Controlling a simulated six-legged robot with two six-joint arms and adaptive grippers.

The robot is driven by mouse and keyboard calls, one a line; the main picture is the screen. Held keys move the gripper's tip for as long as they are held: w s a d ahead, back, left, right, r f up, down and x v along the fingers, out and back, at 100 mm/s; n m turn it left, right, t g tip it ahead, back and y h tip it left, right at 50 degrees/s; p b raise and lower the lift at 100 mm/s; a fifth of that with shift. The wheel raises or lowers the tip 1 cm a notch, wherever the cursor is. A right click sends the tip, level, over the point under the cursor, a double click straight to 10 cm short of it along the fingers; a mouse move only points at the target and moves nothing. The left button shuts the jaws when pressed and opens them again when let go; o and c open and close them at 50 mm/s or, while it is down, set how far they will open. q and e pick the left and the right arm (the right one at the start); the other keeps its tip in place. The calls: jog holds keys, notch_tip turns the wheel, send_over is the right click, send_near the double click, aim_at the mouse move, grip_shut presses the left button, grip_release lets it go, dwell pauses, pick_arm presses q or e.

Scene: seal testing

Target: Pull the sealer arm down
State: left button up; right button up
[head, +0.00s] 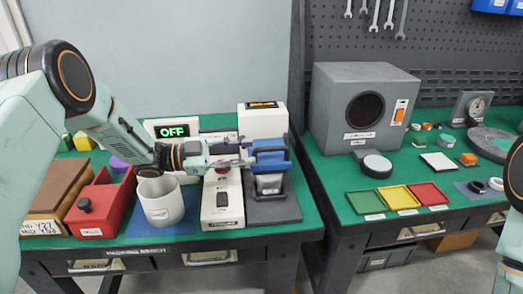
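The sealer stands near the right end of the left table, with a blue arm (270,157) on top, a grey block under it and a dark grey base (275,211). The blue arm looks raised above the base. My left gripper (244,161) reaches in from the left, pointing right, with its fingertips at the left side of the blue arm. I cannot tell whether they touch it, or how far apart the fingers are. My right gripper is out of view; only part of my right arm shows at the right edge.
A white box with a dark switch (223,200) stands under my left gripper. A white cup (161,202) and a red box (102,208) are to its left. Behind are a green OFF display (174,131) and a white unit (262,122). A gap separates the right table, bearing a grey chamber (335,110).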

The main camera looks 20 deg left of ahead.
pick_arm(q)
jog(key=shift+v, duration=2.65)
